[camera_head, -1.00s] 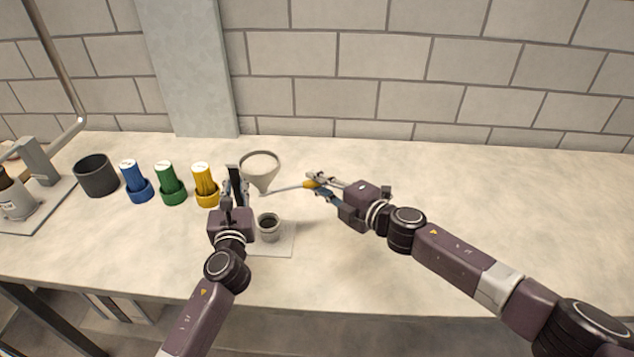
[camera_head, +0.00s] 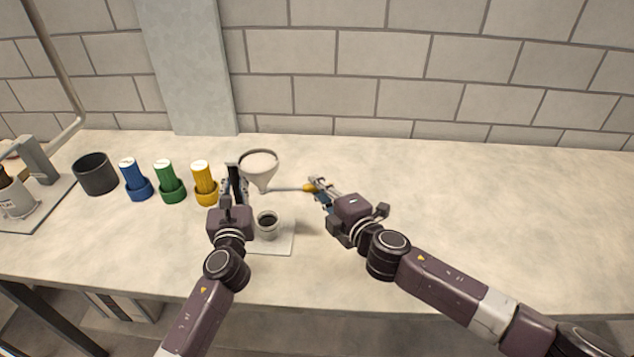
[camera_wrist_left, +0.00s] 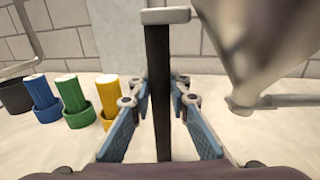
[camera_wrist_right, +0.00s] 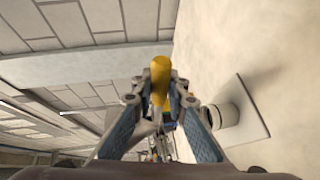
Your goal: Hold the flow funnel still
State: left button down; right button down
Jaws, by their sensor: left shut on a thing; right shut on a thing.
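The pale funnel (camera_head: 260,168) is upright above the table, behind the small grey cup (camera_head: 268,232). My left gripper (camera_head: 237,185) is shut on a dark upright bar, the funnel's handle (camera_wrist_left: 158,90), at the funnel's left side. The funnel's cone (camera_wrist_left: 262,45) fills the upper right of the left wrist view. My right gripper (camera_head: 318,190) is shut on the yellow handle (camera_wrist_right: 160,80) of a thin rod tool (camera_head: 288,189). The rod runs left to the funnel's spout; whether it touches the spout I cannot tell.
The cup stands on a white plate (camera_head: 284,246). Blue (camera_head: 133,180), green (camera_head: 169,182) and yellow (camera_head: 204,184) containers stand to the left, beside a dark pot (camera_head: 96,174). A stand with a bent pipe (camera_head: 62,140) is at far left. The right side is clear.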

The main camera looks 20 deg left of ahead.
jog(key=s+m+t+h, duration=0.4)
jog(key=s+m+h, duration=0.1)
jog(key=s+h, duration=0.1)
jog(key=shift+d+m+h, duration=0.15)
jog(key=shift+m+h, duration=0.25)
jog(key=shift+h, duration=0.1)
jog(key=shift+f, duration=0.1)
jog(key=c, duration=1.9)
grip_release()
jog(key=shift+d, duration=0.1)
jog(key=v, duration=1.2)
